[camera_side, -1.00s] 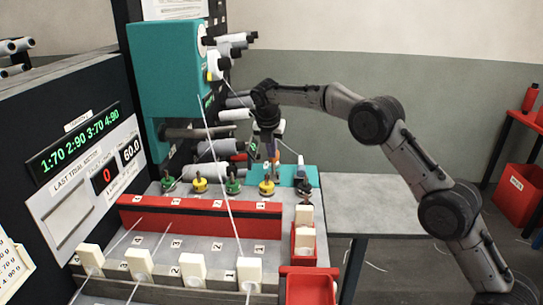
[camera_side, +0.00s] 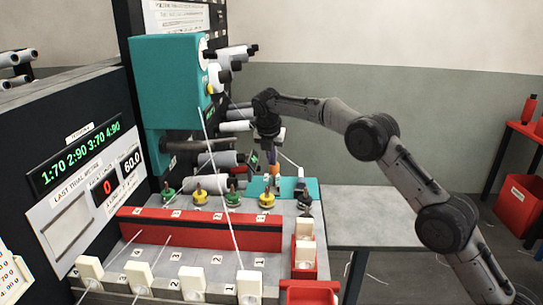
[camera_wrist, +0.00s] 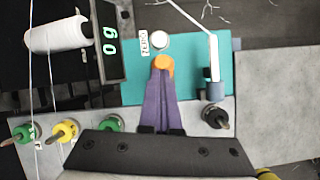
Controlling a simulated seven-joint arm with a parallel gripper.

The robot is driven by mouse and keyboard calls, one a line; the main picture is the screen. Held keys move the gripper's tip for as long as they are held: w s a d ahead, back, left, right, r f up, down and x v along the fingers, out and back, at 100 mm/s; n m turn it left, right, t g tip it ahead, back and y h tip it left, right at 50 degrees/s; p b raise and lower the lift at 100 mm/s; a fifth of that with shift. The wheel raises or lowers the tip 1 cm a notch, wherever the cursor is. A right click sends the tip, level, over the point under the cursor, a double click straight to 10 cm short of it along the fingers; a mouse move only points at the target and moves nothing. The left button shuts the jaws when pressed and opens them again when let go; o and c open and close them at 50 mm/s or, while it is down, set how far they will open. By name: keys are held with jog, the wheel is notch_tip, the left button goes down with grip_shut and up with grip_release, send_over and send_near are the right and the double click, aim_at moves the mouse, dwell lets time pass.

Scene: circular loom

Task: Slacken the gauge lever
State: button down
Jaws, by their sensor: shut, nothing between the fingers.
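The gauge's teal base (camera_wrist: 192,88) lies below my gripper in the wrist view; it also shows in the side view (camera_side: 258,187). My gripper (camera_wrist: 160,74) is shut, its purple fingers pointing at the base. A round orange piece (camera_wrist: 162,62) sits at the fingertips; I cannot tell whether it is the gauge lever's knob or part of the fingers. A white round button (camera_wrist: 160,40) sits just beyond, beside a small label. A pale upright piece (camera_wrist: 214,62) stands at the base's right, with white thread running to it. The gauge's display (camera_wrist: 108,40) glows green at left.
Green and yellow tensioner knobs (camera_side: 200,192) stand in a row left of the gauge, with a black knob (camera_side: 304,202) at its right. A red rail (camera_side: 200,230) lies in front. White thread crosses the bench. The grey table (camera_side: 375,205) at right is mostly clear.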

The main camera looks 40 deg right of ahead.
jog(key=v, duration=1.3)
jog(key=shift+s+a+r, duration=0.2)
jog(key=shift+r, duration=0.1)
